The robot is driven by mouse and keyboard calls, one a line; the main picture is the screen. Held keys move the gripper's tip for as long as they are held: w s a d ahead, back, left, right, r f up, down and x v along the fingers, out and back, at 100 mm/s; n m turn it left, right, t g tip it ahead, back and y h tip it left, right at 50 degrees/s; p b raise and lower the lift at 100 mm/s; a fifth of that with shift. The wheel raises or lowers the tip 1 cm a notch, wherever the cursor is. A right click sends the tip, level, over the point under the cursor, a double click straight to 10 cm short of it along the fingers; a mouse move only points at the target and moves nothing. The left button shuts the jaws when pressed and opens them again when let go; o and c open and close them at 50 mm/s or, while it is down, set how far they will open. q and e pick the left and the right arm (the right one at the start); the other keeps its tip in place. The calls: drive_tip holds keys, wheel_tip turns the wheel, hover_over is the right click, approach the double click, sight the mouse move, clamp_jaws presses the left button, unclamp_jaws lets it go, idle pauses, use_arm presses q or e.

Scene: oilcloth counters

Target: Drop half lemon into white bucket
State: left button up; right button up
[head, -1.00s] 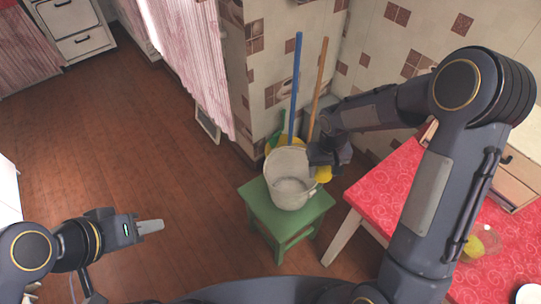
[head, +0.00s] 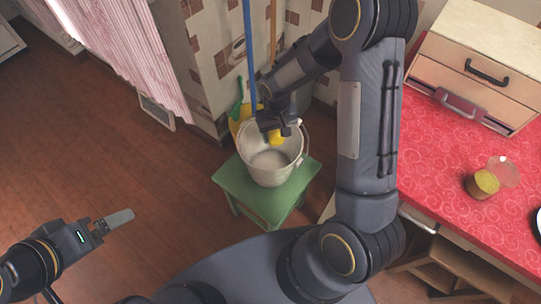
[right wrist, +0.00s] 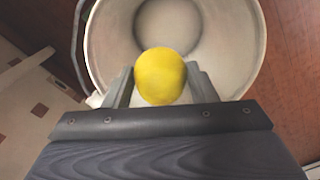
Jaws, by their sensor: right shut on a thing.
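The half lemon (right wrist: 160,76) is yellow and sits between the fingers of my right gripper (right wrist: 161,88), which is shut on it. In the head view the lemon (head: 275,137) hangs below my right gripper (head: 276,130), over the opening of the white bucket (head: 270,172). In the right wrist view the open bucket (right wrist: 228,45) lies beyond the lemon, and its inside looks empty where visible. The bucket stands upright on a green stool (head: 240,188). My left gripper (head: 120,218) is at the lower left, empty, over the floor; its fingers appear as one shape.
A red-covered counter (head: 440,160) at the right holds a wooden drawer box (head: 470,70) and a jar with yellowish content (head: 482,184). A blue pole (head: 249,50) leans by the tiled wall behind the bucket. The wooden floor at left is clear.

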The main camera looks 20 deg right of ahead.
drive_tip(key=shift+f, duration=0.5)
drive_tip(key=o, duration=1)
drive_tip(key=shift+r, duration=0.1)
drive_tip(key=shift+r+p, duration=0.4)
drive_tip(key=shift+r, duration=3.45)
